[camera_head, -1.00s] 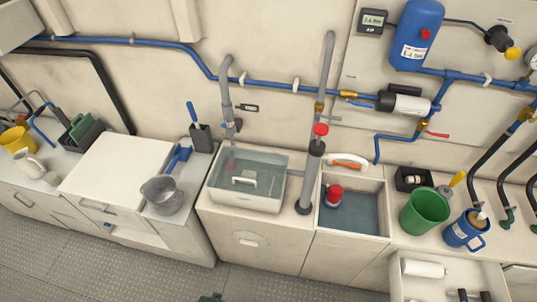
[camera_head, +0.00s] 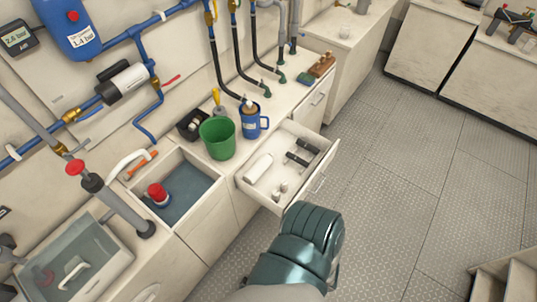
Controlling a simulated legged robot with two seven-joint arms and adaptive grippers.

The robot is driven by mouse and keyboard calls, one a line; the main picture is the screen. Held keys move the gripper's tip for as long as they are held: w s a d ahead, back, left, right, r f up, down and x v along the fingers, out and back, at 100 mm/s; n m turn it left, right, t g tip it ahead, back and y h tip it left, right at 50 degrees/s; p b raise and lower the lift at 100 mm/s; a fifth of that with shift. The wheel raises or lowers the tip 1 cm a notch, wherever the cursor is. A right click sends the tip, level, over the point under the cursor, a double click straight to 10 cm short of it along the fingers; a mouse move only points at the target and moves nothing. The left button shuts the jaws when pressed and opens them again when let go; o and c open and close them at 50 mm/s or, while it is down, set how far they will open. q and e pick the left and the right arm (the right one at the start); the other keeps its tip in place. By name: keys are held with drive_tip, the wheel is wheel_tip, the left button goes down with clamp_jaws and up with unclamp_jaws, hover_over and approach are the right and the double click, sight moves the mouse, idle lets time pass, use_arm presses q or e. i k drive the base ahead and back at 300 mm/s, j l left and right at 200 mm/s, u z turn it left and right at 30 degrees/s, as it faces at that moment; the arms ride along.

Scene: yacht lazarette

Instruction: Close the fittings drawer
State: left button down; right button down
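The fittings drawer (camera_head: 248,191) is pulled out from the white cabinet below the counter, in the middle of the head view. Its front panel (camera_head: 320,179) faces right and carries a bar handle (camera_head: 318,184). Inside lie a white roll, dark fittings and small pale pieces. A dark teal part of my own arm shows at the bottom centre, in front of the drawer's near corner; whether it touches the drawer cannot be told. No gripper fingers of either arm show.
A green bucket (camera_head: 217,138) and a blue mug (camera_head: 253,121) stand on the counter behind the drawer. An open sink well (camera_head: 195,203) with a red-topped item lies to the left. The metal floor (camera_head: 400,200) to the right is clear; steps (camera_head: 505,279) stand at lower right.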

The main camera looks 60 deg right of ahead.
sight(301, 180)
drive_tip(key=z, duration=2.65)
